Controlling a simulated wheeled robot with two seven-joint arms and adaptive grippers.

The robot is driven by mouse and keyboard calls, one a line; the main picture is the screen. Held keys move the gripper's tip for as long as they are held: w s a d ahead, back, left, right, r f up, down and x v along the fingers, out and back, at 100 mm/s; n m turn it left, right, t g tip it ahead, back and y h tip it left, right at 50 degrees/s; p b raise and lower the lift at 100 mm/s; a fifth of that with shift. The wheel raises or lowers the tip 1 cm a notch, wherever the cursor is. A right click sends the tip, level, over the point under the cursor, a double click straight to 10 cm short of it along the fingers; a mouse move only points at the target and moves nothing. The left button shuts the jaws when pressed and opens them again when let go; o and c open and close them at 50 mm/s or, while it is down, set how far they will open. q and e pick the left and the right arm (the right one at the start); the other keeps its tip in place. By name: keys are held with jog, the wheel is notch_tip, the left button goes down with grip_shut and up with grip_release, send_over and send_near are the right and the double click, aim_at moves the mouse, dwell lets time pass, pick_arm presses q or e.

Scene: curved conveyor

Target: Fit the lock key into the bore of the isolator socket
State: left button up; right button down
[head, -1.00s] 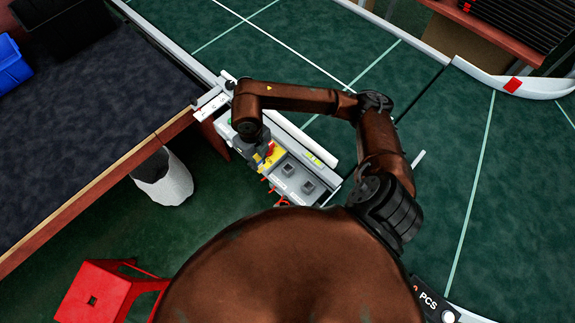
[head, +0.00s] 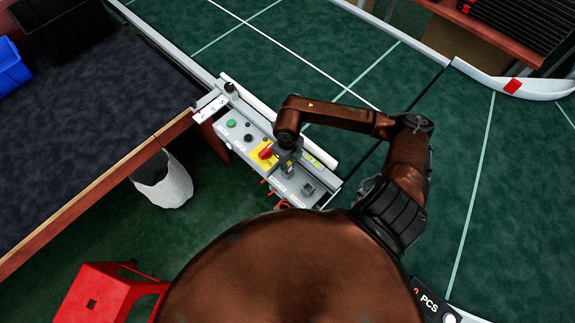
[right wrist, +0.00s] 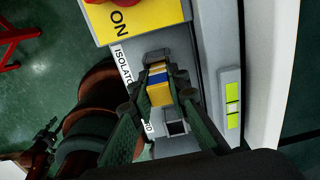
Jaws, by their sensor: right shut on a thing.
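My right gripper (head: 287,171) is over the grey control panel (head: 232,143), just beside the red switch (head: 266,151) on its yellow plate. In the right wrist view, its fingers (right wrist: 157,93) are shut on the lock key (right wrist: 159,86), a small block with yellow, blue and white bands. A grey block by the "ISOLATOR" label, apparently the isolator socket (right wrist: 153,57), is partly hidden behind the key. I cannot tell whether the key touches it or enters its bore. My left gripper is out of view.
A second socket (right wrist: 175,128) with a square opening sits along the panel; it also shows in the head view (head: 307,188). A pale rail (right wrist: 267,70) runs beside the panel. The green conveyor (head: 330,60) is clear beyond. A red stool (head: 100,295) stands lower left.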

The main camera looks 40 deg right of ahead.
jog(key=shift+f, duration=0.25)
jog(key=c, duration=1.8)
grip_release()
jog(key=shift+c, duration=0.2)
jog(key=shift+r, duration=0.2)
notch_tip(320, 180, up, 12)
jog(key=shift+a+f+p, duration=0.1)
jog(key=shift+p, duration=0.35)
